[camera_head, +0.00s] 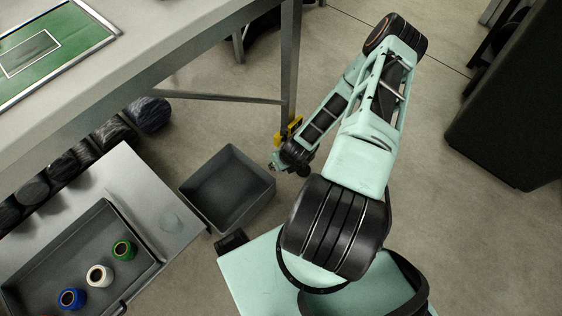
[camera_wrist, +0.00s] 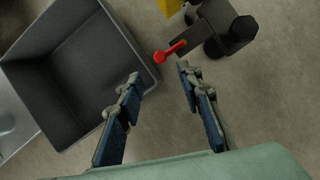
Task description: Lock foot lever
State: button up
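The foot lever (camera_wrist: 170,51) is a small red lever with a rounded end, seen at the top middle of the wrist view. It sticks out from a dark caster bracket (camera_wrist: 226,24) near the floor. My gripper (camera_wrist: 158,76) is open and empty, with its two blue-padded fingers apart. The lever's rounded end lies just beyond the gap between the fingertips, with no contact visible. In the head view my gripper (camera_head: 277,165) is low beside the table leg, and the arm hides most of it. I cannot make out the red lever there.
A grey open bin (camera_head: 228,187) stands on the floor left of my gripper; its wall (camera_wrist: 118,40) is close to the left finger. A yellow part (camera_head: 289,131) is on the table leg (camera_head: 289,60). A tray (camera_head: 108,213) with spools is at lower left.

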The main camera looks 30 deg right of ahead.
jog(key=shift+v, duration=1.3)
